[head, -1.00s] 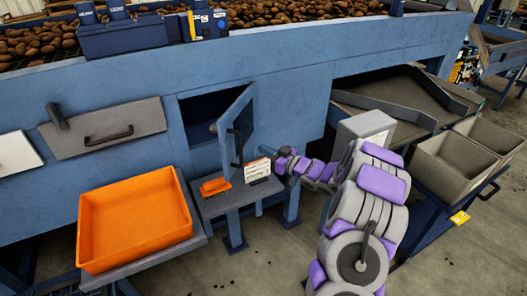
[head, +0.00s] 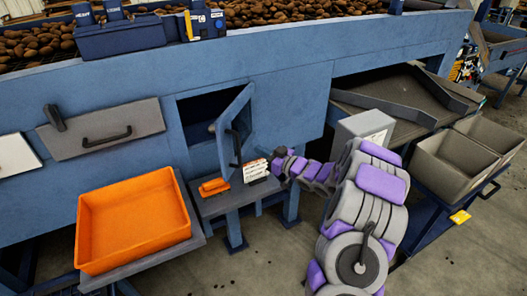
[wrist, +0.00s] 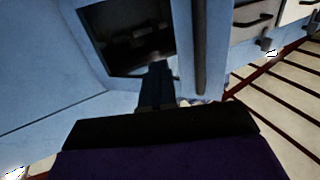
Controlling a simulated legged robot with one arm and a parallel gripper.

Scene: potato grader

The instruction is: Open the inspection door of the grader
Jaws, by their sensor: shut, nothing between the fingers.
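The blue inspection door (head: 233,122) stands ajar, swung outward from the dark square opening (head: 198,112) in the grader's side. Its hinge side is on the right, and its black handle (head: 235,147) is on the outer face. My gripper (wrist: 157,72) is shut and empty. In the wrist view its fingers point toward the dark opening (wrist: 128,32), with a long grey bar (wrist: 199,50) to their right. In the head view my wrist is just right of the door; the fingertips are small there, and I cannot tell whether they touch it.
An orange tray (head: 82,235) stands at the left. A small shelf (head: 225,204) under the door holds an orange object (head: 214,187) and a white card (head: 256,169). A grey drawer-like panel (head: 105,130) is left of the opening. Grey bins (head: 450,160) stand at the right.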

